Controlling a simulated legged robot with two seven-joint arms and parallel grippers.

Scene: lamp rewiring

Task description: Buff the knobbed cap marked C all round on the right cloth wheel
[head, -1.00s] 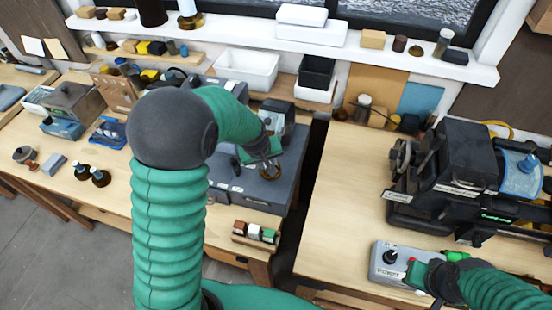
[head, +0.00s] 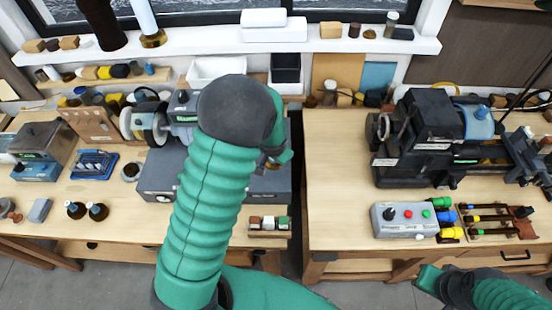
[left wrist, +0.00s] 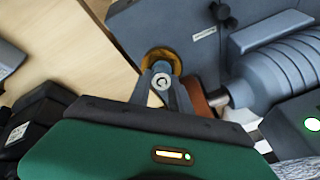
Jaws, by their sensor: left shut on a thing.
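My left gripper (left wrist: 162,92) is shut on a brass knobbed cap (left wrist: 160,57), seen in the left wrist view with a light mark on its knob that is too small to read. A brown disc edge (left wrist: 202,97) on a grey shaft shows close beside the fingers; I cannot tell whether it touches the cap. In the head view my left arm hides the right side of the buffing machine (head: 183,110) and the right cloth wheel. The left, pale wheel (head: 145,122) is visible. My right gripper (head: 428,279) hangs in front of the right bench; its fingers are not clear.
A grey control box (head: 404,220) with a black knob and red and green buttons sits on the right bench. A dark lathe-like machine (head: 435,140) stands behind it. A small block rack (head: 268,225) lies at the left bench's front edge. A gap separates the benches.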

